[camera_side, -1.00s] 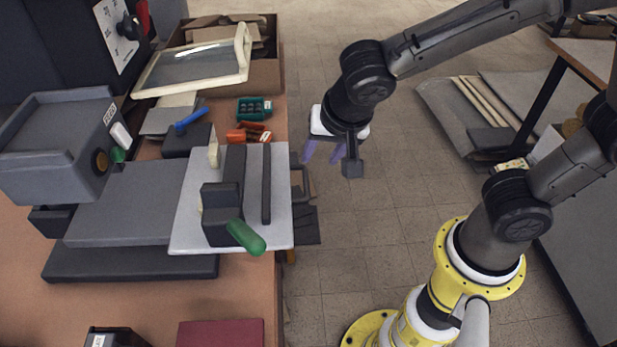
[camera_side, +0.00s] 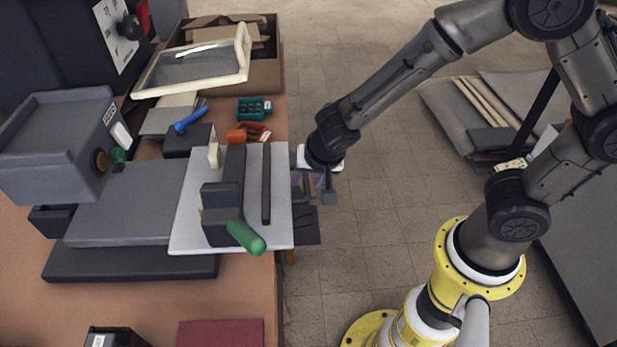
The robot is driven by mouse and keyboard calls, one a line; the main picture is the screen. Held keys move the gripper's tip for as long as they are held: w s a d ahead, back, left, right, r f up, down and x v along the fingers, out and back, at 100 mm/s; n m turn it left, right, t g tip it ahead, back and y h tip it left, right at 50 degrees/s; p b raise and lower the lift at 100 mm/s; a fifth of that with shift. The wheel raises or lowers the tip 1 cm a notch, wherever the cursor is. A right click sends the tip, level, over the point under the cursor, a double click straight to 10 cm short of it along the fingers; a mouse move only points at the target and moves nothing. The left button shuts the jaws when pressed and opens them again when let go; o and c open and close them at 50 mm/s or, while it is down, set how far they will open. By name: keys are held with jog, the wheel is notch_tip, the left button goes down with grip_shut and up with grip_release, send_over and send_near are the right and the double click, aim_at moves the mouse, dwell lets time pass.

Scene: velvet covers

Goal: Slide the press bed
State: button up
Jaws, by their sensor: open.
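The press (camera_side: 62,145) stands at the left of the bench, a grey head above a flat dark grey bed. A light grey plate (camera_side: 188,238) extends from the bed to the bench's right edge. On the plate are dark blocks (camera_side: 221,196), a dark bar (camera_side: 266,185) and a green handle (camera_side: 245,236) pointing to the front right.
A framed screen (camera_side: 195,65) rests on a cardboard box (camera_side: 266,76) at the back. A teal tray (camera_side: 254,108), orange items (camera_side: 248,133) and a blue-handled tool (camera_side: 191,120) lie behind the plate. A dark red pad (camera_side: 221,334) lies in front.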

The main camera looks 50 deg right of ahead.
grip_shut()
dwell(1.4)
